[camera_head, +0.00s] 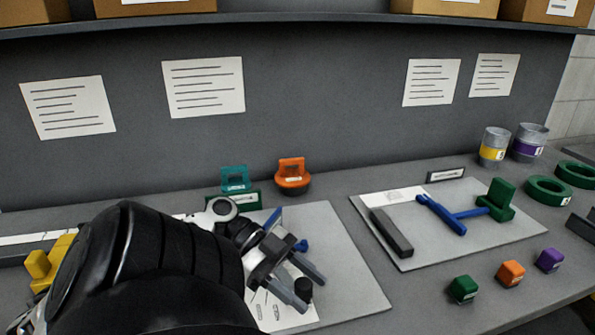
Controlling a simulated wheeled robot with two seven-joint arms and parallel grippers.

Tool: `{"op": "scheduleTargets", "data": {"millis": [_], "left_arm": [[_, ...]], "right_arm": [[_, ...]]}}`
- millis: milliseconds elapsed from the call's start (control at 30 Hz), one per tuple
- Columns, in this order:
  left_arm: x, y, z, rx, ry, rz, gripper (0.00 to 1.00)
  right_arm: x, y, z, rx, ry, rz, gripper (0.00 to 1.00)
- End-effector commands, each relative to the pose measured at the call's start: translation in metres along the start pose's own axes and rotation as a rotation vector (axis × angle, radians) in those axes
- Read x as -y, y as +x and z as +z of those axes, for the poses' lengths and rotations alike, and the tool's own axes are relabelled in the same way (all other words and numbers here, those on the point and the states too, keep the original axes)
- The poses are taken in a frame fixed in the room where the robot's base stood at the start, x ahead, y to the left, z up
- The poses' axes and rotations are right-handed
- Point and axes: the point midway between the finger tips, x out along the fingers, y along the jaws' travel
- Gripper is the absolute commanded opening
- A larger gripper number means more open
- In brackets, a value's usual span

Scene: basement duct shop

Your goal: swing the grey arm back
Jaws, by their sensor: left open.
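My left gripper (308,293) reaches over the left grey board (345,262), its two fingers apart. Blue parts (301,246) show behind the gripper, and the rest of that assembly is hidden by my arm. A grey arm cannot be made out there. On the right board (478,240) lie a dark grey bar (391,232), a blue T-shaped piece (442,214) and a green block (500,198) at its end. My right gripper is not in view.
An orange clamp-like piece (292,175) and a teal one (235,179) stand at the back. Green (463,288), orange (511,273) and purple (549,260) blocks lie front right. Two cans (494,147) and green rings (548,190) stand right. A yellow piece (40,266) is left.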

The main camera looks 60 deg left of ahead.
Motion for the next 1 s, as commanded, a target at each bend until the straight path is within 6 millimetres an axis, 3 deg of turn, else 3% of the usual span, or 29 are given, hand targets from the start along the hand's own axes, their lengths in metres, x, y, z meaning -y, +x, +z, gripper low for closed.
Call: {"op": "scheduleTargets", "data": {"millis": [233,700,1000], "left_arm": [[0.001,-0.027,0.001,0.002,0.000,-0.004,0.50],[0.000,-0.134,0.001,0.000,0.001,-0.001,0.50],[0.000,-0.158,0.000,-0.001,0.000,0.001,0.50]], "right_arm": [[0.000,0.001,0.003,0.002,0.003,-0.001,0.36],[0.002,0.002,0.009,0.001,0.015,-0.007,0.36],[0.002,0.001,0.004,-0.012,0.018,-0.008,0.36]]}}
